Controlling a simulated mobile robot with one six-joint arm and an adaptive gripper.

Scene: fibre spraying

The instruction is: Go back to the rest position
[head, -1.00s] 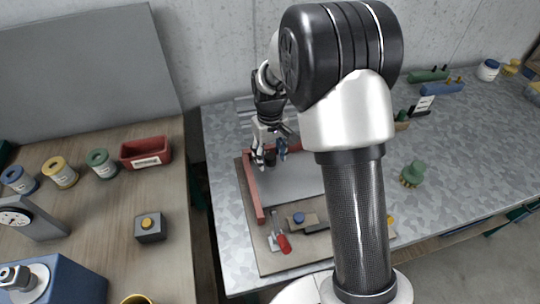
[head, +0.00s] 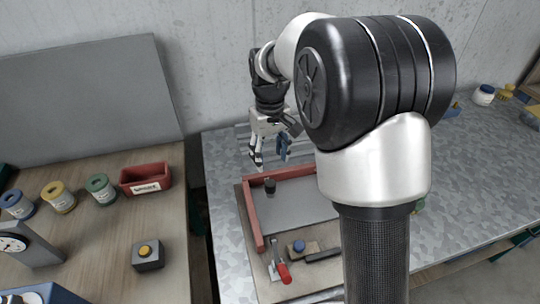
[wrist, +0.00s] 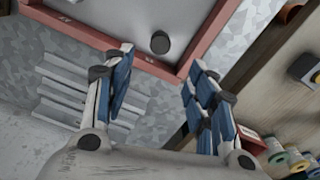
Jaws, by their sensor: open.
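My gripper (head: 270,160) hangs over the back left part of the grey worktable in the head view, above and just behind the red-framed tray. In the wrist view my gripper (wrist: 160,90) is open, its blue-padded fingers wide apart with nothing between them. The red frame (head: 250,212) stands on a wooden board (head: 257,262). A small dark cylinder (head: 270,186) stands inside the frame near its back left corner; it also shows in the wrist view (wrist: 160,42), beyond the fingertips. My arm hides the right part of the frame.
A red-handled clamp (head: 283,272) and a blue knob (head: 299,246) sit at the frame's front. Metal slats (wrist: 70,90) lie behind the frame.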

